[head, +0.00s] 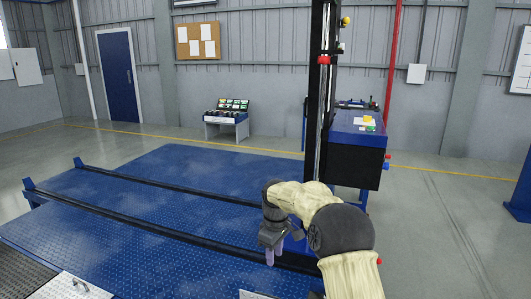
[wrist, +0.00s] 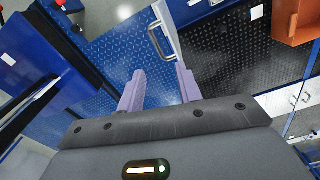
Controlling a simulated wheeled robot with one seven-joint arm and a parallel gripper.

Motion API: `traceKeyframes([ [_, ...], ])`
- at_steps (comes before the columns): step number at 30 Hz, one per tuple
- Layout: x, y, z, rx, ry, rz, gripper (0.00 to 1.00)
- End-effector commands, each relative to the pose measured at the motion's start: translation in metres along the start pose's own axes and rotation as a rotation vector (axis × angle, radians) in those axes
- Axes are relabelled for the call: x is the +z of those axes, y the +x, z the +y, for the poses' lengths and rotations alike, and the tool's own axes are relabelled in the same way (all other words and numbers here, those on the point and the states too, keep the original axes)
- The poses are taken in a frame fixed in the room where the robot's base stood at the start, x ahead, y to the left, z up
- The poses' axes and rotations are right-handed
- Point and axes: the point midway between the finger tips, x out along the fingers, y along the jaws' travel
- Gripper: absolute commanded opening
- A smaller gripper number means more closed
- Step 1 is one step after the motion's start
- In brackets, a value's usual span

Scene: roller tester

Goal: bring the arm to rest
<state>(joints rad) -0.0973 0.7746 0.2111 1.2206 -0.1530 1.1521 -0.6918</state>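My arm, in pale covers, reaches in from the lower right of the head view. My gripper (head: 274,254) hangs from its end, fingers pointing down, in front of the blue tread-plate platform (head: 150,225). In the wrist view, the two lilac fingers of my gripper (wrist: 160,72) stand apart with nothing between them. Beyond them lies a light metal plate with a handle (wrist: 163,40), which looks clear of the fingers.
A black post (head: 318,90) rises behind my arm, with a blue control cabinet (head: 357,127) at its right. Dark rails cross the platform. An orange bin (wrist: 292,22) is at the wrist view's upper right. Open floor lies right of my arm.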

Motion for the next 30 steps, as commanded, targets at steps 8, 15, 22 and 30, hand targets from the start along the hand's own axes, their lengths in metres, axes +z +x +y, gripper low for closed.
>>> traceKeyframes([
  [8,0.048,-0.030,-0.023,0.039,0.181,0.024,0.35],
  [15,0.094,-0.048,-0.049,0.067,0.350,0.053,0.35],
  [22,0.141,-0.061,-0.079,0.089,0.521,0.088,0.35],
  [30,0.200,-0.072,-0.122,0.108,0.735,0.134,0.35],
])
